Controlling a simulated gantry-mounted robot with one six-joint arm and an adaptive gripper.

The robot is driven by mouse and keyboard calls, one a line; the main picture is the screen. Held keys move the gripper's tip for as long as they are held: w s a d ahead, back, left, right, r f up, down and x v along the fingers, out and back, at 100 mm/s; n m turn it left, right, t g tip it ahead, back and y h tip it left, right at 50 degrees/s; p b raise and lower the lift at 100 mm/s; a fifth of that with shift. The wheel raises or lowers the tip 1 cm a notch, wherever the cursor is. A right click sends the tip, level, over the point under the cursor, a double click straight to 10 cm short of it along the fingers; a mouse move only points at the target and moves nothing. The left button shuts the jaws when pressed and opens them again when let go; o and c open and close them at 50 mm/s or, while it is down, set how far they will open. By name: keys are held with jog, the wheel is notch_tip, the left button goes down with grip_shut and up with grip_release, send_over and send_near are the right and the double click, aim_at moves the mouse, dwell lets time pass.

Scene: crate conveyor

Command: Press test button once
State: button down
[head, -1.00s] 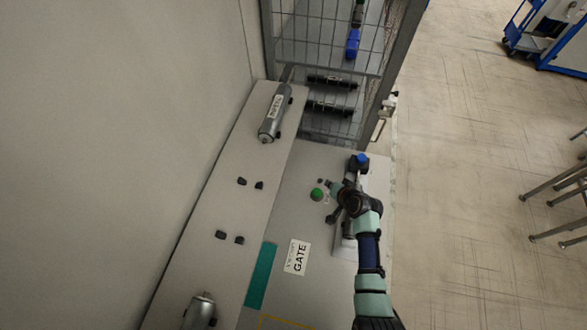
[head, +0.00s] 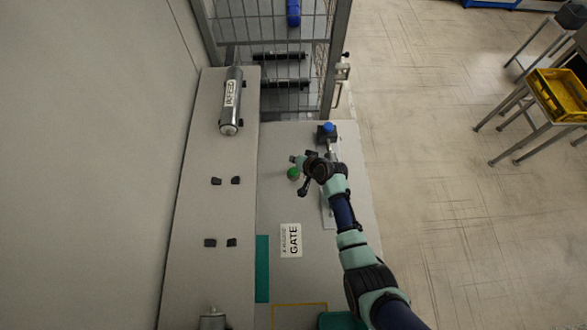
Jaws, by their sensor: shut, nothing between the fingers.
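A green round button (head: 293,173) stands on the grey table top. A blue round button on a small dark box (head: 329,128) stands farther back and to the right; I cannot tell from any label which one is the test button. My gripper (head: 304,190) is dark and shut, with nothing in it. It is over the table just in front and right of the green button, apart from it in the picture. Its height above the table is hard to judge. My wrist hides some of the table between the two buttons.
A white GATE label (head: 291,240) and a teal strip (head: 262,268) lie on the table. A grey cylinder (head: 232,100) lies on the left ledge with several small dark blocks. A wire mesh cage (head: 270,38) closes the back. A yellow crate (head: 557,95) stands far right.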

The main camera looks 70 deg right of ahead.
aim_at(295, 172)
notch_tip(295, 172, down, 6)
jog(key=b, duration=0.4)
dwell(1.1)
jog(key=shift+f+b, duration=0.4)
jog(key=shift+b, duration=0.15)
jog(key=shift+f+b, duration=0.55)
jog(key=shift+f, duration=0.1)
dwell(0.4)
jog(key=shift+r, duration=0.15)
jog(key=shift+a+r+p, duration=0.1)
jog(key=shift+r+p, duration=0.75)
jog(key=shift+p, duration=0.1)
notch_tip(295, 172, up, 5)
jog(key=p, duration=0.4)
jog(key=shift+r+p, duration=0.15)
jog(key=shift+p, duration=0.25)
